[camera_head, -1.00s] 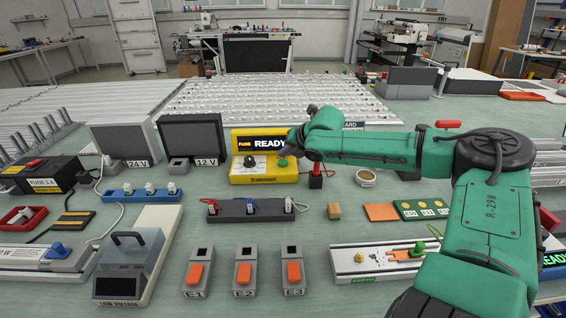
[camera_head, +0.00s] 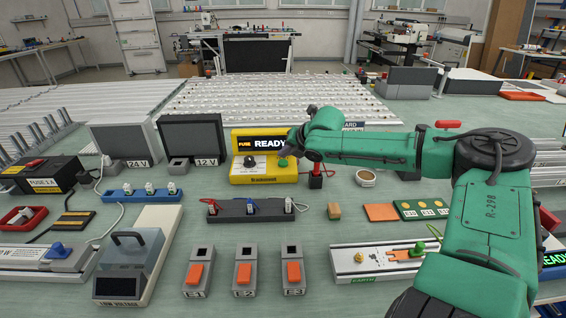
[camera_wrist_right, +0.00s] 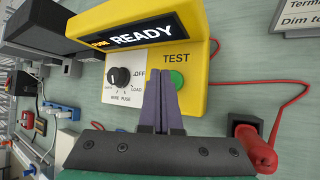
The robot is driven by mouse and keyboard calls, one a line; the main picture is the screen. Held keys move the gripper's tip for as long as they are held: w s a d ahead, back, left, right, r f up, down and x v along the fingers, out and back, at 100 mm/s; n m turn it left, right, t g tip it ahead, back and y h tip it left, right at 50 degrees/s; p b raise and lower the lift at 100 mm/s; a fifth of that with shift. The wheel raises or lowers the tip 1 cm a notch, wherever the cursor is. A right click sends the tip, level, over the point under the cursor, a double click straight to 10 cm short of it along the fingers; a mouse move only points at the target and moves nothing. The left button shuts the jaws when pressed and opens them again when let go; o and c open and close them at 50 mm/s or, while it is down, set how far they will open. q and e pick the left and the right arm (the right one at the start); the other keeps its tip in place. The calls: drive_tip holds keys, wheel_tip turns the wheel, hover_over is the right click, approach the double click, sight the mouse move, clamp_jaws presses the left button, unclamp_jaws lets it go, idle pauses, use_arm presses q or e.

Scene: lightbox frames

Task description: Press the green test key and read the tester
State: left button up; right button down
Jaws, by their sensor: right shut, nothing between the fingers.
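The yellow tester (camera_head: 262,179) stands mid-table, and its dark display reads READY. It also fills the upper part of the right wrist view (camera_wrist_right: 196,45). There its green test key (camera_wrist_right: 179,80) sits below the word TEST, right of a black dial (camera_wrist_right: 119,77) marked OFF, LOAD, FUSE and WIRE. My right gripper (camera_wrist_right: 161,72) is shut and empty. Its tips are over the panel, just left of the green key and covering its left edge; I cannot tell whether they touch. In the head view my right arm reaches in to the tester's right side. My left gripper is not in view.
A red plug in a black block (camera_head: 316,180) stands right of the tester, with a red lead. In front lie a dark strip with sockets (camera_head: 262,212) and several grey switch boxes (camera_head: 244,278). Grey screens (camera_head: 192,137) stand to the left.

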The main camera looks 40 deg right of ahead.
sight(285, 164)
drive_tip(key=shift+f, duration=0.4)
drive_tip(key=shift+f, duration=0.55)
idle(0.5)
drive_tip(key=shift+r, duration=0.1)
drive_tip(key=shift+r+p, duration=0.85)
drive_tip(key=shift+p, duration=0.25)
wheel_tip(285, 164, up, 5)
drive_tip(key=p, duration=0.6)
drive_tip(key=shift+r, duration=0.1)
